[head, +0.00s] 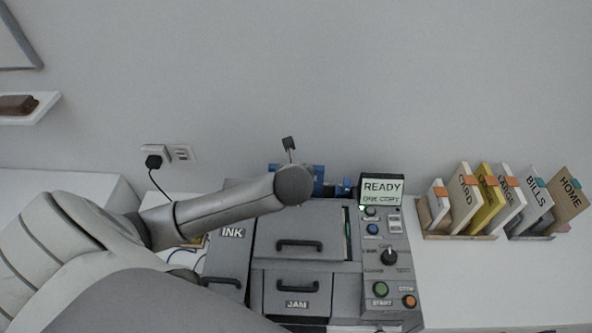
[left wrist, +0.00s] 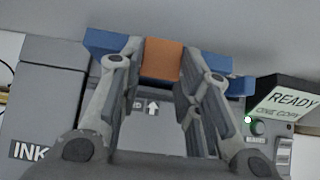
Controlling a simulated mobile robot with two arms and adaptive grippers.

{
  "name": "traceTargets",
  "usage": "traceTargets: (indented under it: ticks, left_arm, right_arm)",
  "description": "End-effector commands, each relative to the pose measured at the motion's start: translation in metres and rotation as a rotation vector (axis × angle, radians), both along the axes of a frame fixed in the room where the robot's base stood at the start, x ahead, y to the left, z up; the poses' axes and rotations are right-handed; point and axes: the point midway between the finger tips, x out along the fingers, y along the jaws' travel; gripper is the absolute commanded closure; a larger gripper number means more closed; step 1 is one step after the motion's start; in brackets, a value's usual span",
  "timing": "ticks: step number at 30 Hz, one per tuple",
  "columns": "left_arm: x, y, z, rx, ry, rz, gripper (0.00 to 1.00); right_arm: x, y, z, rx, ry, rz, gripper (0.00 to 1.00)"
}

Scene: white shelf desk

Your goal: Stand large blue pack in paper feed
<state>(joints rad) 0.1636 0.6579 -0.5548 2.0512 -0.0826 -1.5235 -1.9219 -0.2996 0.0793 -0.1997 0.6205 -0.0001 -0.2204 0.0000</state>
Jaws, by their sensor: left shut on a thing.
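The large blue pack (left wrist: 108,43), with an orange tab (left wrist: 162,58) at its middle, is between the fingers of my left gripper (left wrist: 162,85), which is shut on it. Parts of the pack (head: 318,174) show behind my wrist in the head view. The pack is over the back of the grey copier (head: 298,238), where the paper feed lies. My arm and fingers hide most of the feed, so I cannot tell whether the pack's lower edge touches it. My right gripper is not in view.
The copier's lit screen (head: 382,191) reads READY, ONE COPY, and stands close to the right of the pack. Upright labelled packs and folders (head: 482,197) stand in wooden racks at the right. A wall socket (head: 180,153) with a plug is behind. White desk (head: 460,285) is bare at front right.

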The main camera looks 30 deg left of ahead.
Motion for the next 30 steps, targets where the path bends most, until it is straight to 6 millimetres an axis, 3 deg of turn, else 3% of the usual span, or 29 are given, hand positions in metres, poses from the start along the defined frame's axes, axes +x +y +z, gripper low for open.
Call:
traceTargets:
  ticks: [10, 11, 17, 30]
  left_arm:
    - [0.0003, 0.0002, -0.0006, 0.0, -0.002, 0.001, 0.89]
    - [0.0003, 0.0002, -0.0006, 0.0, -0.002, 0.001, 0.67]
    - [0.0002, 0.0001, -0.0008, 0.0, -0.001, 0.001, 0.43]
    - [-0.0059, -0.0043, 0.0061, -0.001, 0.0, -0.001, 0.43]
  right_arm:
    - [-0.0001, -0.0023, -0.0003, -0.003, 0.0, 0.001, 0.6]
    - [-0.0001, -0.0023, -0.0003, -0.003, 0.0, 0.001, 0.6]
    - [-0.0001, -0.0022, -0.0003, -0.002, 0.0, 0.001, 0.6]
    - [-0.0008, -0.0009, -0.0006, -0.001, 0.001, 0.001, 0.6]
